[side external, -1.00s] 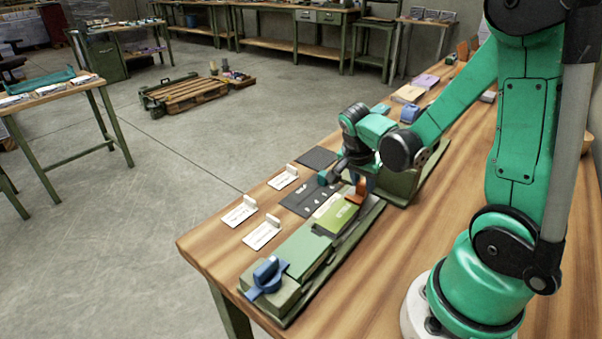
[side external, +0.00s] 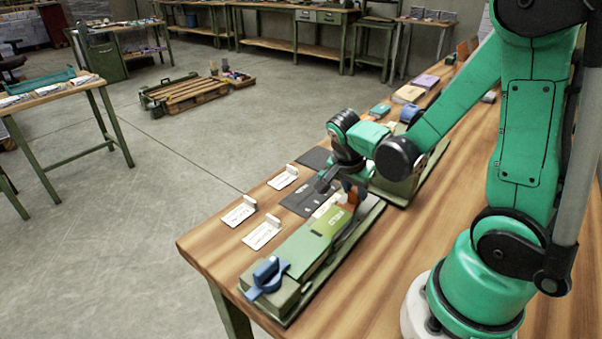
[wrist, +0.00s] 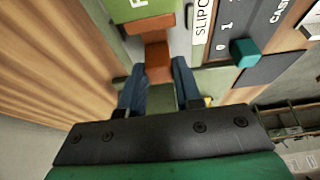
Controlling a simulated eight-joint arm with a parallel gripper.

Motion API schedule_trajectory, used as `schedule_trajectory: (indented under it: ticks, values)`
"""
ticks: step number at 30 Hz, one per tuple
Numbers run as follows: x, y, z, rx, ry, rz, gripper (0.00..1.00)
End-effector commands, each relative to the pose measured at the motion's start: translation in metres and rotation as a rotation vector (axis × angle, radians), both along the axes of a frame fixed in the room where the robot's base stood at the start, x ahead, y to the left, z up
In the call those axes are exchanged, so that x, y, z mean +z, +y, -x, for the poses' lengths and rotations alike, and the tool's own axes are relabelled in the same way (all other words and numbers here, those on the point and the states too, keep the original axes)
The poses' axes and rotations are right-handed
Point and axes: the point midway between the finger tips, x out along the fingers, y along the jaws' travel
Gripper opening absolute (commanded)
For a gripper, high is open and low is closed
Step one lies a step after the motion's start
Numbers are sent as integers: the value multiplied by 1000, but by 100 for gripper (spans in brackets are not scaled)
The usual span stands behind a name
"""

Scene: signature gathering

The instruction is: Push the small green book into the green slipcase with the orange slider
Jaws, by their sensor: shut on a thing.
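The small green book (side external: 330,224) lies flat on the long green fixture, its near end at or just inside the green slipcase (side external: 300,255); I cannot tell how deep. The orange slider (side external: 351,197) stands behind the book's far end. In the wrist view the slider (wrist: 157,62) lies between my gripper's two blue fingers (wrist: 158,78), and its front plate is against or very close to the book's edge (wrist: 140,8). My gripper (side external: 352,186) is shut on the slider; the arm partly hides it in the side view.
A blue knob (side external: 266,276) sits at the fixture's near end. Three white cards with stands, one of them here (side external: 262,233), line the table's left edge. A dark panel (side external: 297,203) lies beside the fixture, with a teal block (wrist: 243,52) on it.

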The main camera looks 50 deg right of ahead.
Motion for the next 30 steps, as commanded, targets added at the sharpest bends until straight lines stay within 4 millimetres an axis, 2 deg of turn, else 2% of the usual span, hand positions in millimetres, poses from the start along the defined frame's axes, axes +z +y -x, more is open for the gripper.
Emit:
schedule_trajectory:
  ticks: [3, 11, 12, 14, 15, 25, 30]
  values:
    - [0, 9, 0, 2, -1, 0, 0]
    - [0, 9, 0, -1, -3, -1, 0]
    - [0, 9, 0, 0, -2, -1, 40]
    - [0, 9, 0, 0, -2, -1, 57]
    - [0, 9, 0, 0, -2, -1, 61]
    - [1, 10, 0, 1, -3, -1, 61]
    - [13, 15, -1, 3, -2, -1, 61]
